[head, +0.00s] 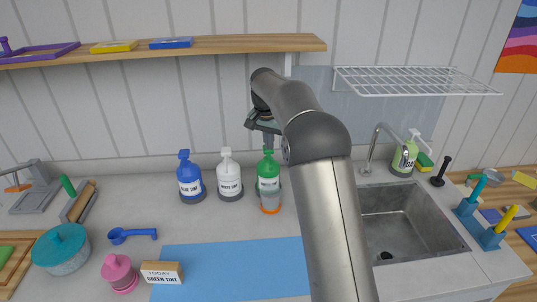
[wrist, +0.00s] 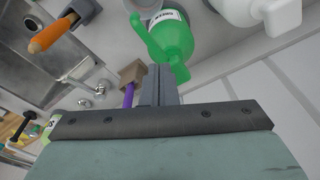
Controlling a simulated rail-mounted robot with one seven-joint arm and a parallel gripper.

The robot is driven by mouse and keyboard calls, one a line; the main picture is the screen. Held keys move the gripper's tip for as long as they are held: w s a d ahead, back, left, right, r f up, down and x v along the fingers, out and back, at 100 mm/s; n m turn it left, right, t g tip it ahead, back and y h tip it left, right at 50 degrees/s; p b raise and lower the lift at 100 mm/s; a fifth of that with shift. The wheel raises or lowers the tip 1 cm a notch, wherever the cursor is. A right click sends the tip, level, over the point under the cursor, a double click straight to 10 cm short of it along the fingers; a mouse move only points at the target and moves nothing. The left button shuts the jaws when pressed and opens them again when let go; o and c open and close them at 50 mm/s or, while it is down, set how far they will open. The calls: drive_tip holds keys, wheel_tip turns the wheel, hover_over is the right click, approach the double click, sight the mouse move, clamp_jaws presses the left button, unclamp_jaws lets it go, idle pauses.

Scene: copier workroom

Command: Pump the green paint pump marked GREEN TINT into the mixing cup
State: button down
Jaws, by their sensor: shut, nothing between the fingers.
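The green pump bottle (head: 268,170) stands upright at the back of the counter, at the right end of a row of three pumps. Its label is partly readable in the wrist view, where the bottle (wrist: 172,40) lies just beyond my fingertips. The mixing cup (head: 270,203), clear with an orange band, stands directly in front of the green bottle. My gripper (head: 268,145) is shut and empty, pointing down just above the green pump's head. Its closed fingers also show in the wrist view (wrist: 160,75). I cannot tell whether they touch the pump.
A white pump (head: 229,178) and a blue pump (head: 190,180) stand to the left. A card (head: 162,272) reads TODAY: GREEN TINT, beside a blue mat (head: 230,270). A sink (head: 400,220) lies right of my arm. A wooden shelf (head: 220,44) hangs above left.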

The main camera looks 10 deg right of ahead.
sight(269, 154)
drive_tip(key=shift+f+b, duration=0.95)
drive_tip(key=shift+f, duration=1.05)
drive_tip(key=shift+r+p, duration=0.45)
drive_tip(key=shift+r, duration=0.15)
drive_tip(key=shift+r+p, duration=0.9)
drive_tip(key=shift+r, duration=0.25)
